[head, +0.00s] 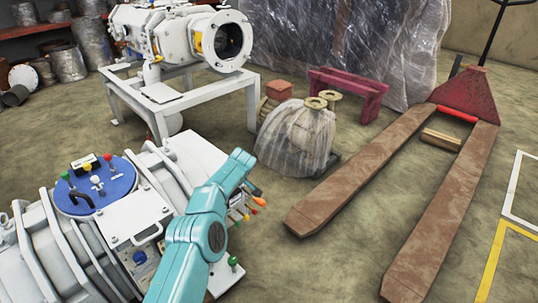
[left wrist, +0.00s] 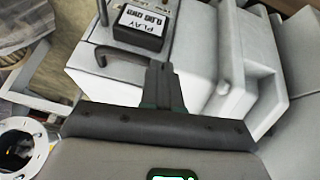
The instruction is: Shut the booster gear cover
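A white machine (head: 40,255) fills the lower left of the head view. A white panel with a handle (head: 128,216) is on its top; I cannot tell for sure which part is the booster gear cover. One teal arm of mine reaches over the machine, its gripper hidden. In the left wrist view my left gripper (left wrist: 164,75) has its dark fingers close together, with nothing visibly between them. A dark curved handle (left wrist: 122,57) on a white housing (left wrist: 85,70) ends beside the fingers; contact is unclear. My right gripper is not in view.
Coloured levers (head: 250,205) stick out by my arm. A second white machine on a frame (head: 185,92) stands behind, with a plastic-wrapped part (head: 297,140) to its right. A rusty pallet jack (head: 375,170) lies at right. Open floor is between them.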

